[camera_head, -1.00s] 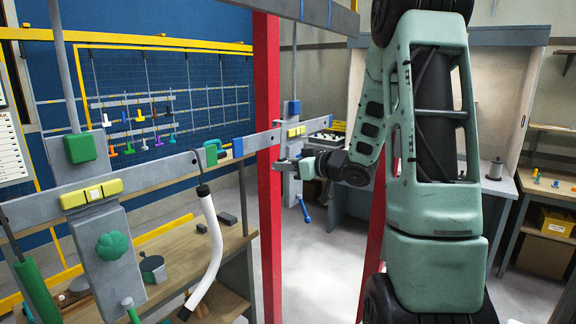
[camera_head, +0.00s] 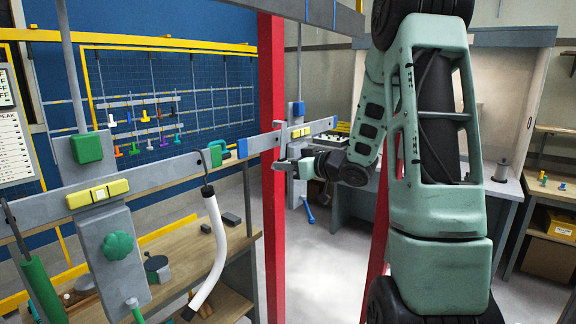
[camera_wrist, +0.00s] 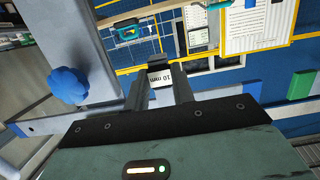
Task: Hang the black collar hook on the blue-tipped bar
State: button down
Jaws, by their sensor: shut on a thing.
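A white curved tube (camera_head: 214,245) hangs below the near grey rail, with a thin black hook (camera_head: 207,180) at its upper end. Another blue tip (camera_head: 335,122) is on the rail's far right end. My gripper (camera_head: 283,166) is right of the tube, apart from it.
A red post (camera_head: 272,170) stands just behind and left of my gripper. A blue knob (camera_wrist: 68,85) on a grey column is at left in the wrist view. A wooden bench (camera_head: 165,262) lies below the rail. A blue pegboard (camera_head: 215,80) is behind.

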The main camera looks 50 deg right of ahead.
jog(key=shift+w, duration=0.5)
jog(key=shift+w, duration=0.25)
jog(key=shift+f+b, duration=0.95)
jog(key=shift+f, duration=0.2)
dwell(0.4)
jog(key=c, duration=1.1)
grip_release()
jog(key=s+r+p, duration=0.1)
jog(key=s+p, duration=0.1)
jog(key=s, duration=0.6)
jog(key=shift+d+r, duration=0.25)
